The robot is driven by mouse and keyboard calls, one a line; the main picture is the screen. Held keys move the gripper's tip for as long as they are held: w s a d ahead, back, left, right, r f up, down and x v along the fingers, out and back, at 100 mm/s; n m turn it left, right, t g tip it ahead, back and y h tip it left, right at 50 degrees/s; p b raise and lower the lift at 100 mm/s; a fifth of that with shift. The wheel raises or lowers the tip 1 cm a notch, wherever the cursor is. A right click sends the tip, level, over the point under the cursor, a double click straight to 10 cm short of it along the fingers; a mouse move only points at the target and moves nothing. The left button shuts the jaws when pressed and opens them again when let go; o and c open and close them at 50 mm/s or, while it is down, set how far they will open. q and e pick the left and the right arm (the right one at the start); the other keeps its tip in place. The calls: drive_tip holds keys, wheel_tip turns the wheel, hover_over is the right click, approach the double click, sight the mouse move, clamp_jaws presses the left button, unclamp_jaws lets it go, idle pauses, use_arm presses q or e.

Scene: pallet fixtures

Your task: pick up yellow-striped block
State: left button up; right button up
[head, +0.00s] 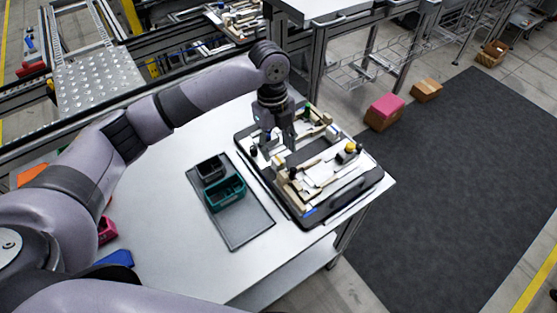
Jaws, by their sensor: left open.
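The pallet fixture (305,215) is a dark tray with pale blocks and small parts on it, on the right part of the white table. A small yellow part (350,148) sits on its right side; I cannot make out stripes on it or tell whether it is the yellow-striped block. My left gripper (290,142) points down over the left-middle of the fixture, among pale blocks. It is open; its fingertips are small and I cannot tell whether they touch anything. The yellow part is apart from it, to the right. My right gripper is not in view.
A teal bin (226,194) and a black bin (211,169) stand on a grey tray (244,236) left of the fixture. The front of the white table (180,255) is largely clear. A conveyor with another loaded pallet (238,20) runs behind the table.

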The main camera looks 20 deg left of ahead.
sight(278, 159)
use_arm(q)
drive_tip(key=shift+f+p, duration=0.35)
drive_tip(key=shift+f, duration=0.25)
wheel_tip(278, 159, down, 4)
drive_tip(key=shift+r+p, duration=0.2)
drive_tip(key=shift+p, duration=0.35)
drive_tip(key=shift+d+f, duration=0.1)
drive_tip(key=shift+f, duration=0.25)
drive_tip(key=shift+c, duration=0.2)
drive_tip(key=c, duration=0.5)
clamp_jaws()
